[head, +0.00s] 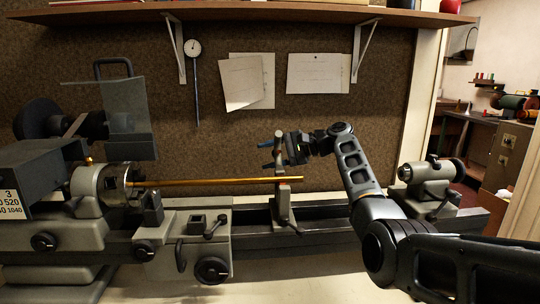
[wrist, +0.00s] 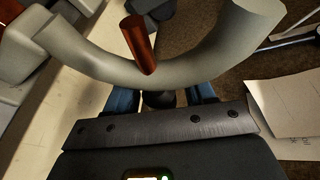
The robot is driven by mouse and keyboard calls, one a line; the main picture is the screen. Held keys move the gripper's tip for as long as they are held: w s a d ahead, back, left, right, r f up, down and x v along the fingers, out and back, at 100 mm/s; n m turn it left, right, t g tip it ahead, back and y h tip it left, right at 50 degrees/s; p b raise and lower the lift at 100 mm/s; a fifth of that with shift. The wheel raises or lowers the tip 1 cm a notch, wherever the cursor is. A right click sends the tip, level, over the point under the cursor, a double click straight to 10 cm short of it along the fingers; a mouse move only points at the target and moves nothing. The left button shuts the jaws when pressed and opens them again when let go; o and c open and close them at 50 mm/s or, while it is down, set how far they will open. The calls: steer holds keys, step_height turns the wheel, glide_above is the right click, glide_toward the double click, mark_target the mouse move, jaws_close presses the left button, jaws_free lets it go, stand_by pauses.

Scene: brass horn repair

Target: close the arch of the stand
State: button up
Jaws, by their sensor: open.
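The stand (head: 283,205) is a grey upright on the lathe bed, with a small red spot near the rod. Its arch (head: 279,155) is seen nearly edge-on and rises above the rod. In the wrist view the arch (wrist: 90,58) is a thick grey curve across the top, with a red peg (wrist: 138,45) on it. My gripper (head: 266,155) is open at the arch, its blue fingers apart. In the wrist view the gripper (wrist: 161,95) has a dark round part between its fingers; the arch hides the fingertips. I cannot tell whether they touch it.
A brass rod (head: 215,181) runs from the chuck (head: 113,184) at left past the stand. The lathe carriage (head: 185,240) is left of the stand, the tailstock (head: 425,180) right. A pegboard wall with papers (head: 318,73) is behind, under a shelf (head: 260,14).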

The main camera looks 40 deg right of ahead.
steer(key=shift+c, duration=0.2)
jaws_close()
